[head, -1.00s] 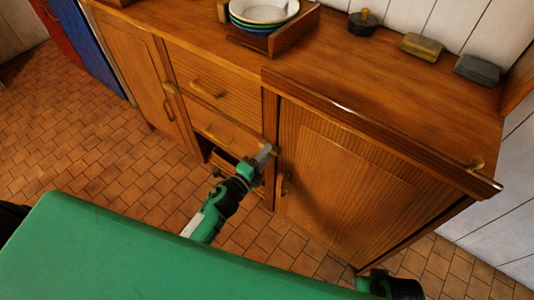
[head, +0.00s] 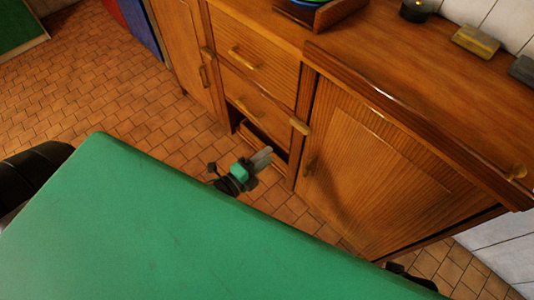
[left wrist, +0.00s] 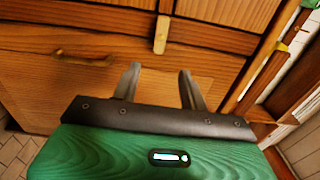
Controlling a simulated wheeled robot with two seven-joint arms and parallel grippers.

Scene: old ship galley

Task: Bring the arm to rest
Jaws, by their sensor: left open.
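My left gripper (head: 262,158) shows in the head view just past the edge of my green body, low in front of the wooden cabinet (head: 375,165). Its fingers are apart with nothing between them. In the left wrist view the left gripper (left wrist: 159,70) has two separate grey fingers pointing at a wooden front, with no object held. My left forearm is hidden behind my green body. I cannot see my right gripper; only a small dark part shows at the bottom right of the head view.
Two closed drawers with brass handles, the upper drawer (head: 250,68) and the lower drawer (head: 255,108), sit above a dark gap near the left gripper. A rack with bowls (head: 318,14) and a yellow block (head: 475,41) stand on the counter. Tiled floor (head: 90,85) lies clear at left.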

